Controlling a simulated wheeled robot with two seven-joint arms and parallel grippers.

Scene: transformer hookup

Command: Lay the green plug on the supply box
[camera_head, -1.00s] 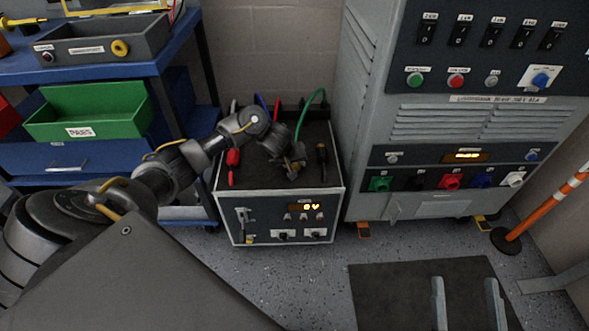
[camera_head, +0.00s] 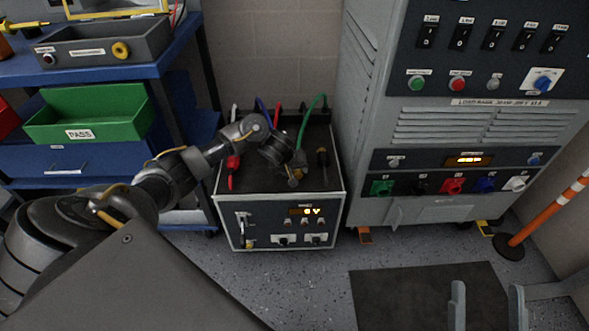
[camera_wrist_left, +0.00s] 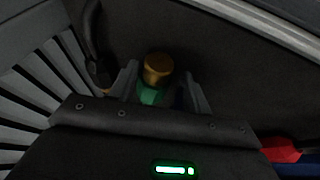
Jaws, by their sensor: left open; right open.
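The supply box (camera_head: 280,218) is a grey cabinet with a dark top. My left gripper (camera_head: 294,178) is low over that top, pointing down. In the left wrist view its fingers (camera_wrist_left: 160,90) are open on either side of the green plug (camera_wrist_left: 150,96), which has a brass tip (camera_wrist_left: 157,68). The plug appears to lie on the dark top; whether the fingers touch it is unclear. Its green cable (camera_head: 307,120) arches up behind my gripper, which mostly hides the plug in the head view. My right gripper (camera_head: 487,305) is open and empty, low at the front right.
The load bank (camera_head: 440,145) stands close on the right. A blue bench (camera_head: 110,68) with bins is left. A dark mat (camera_head: 400,290) covers floor in front.

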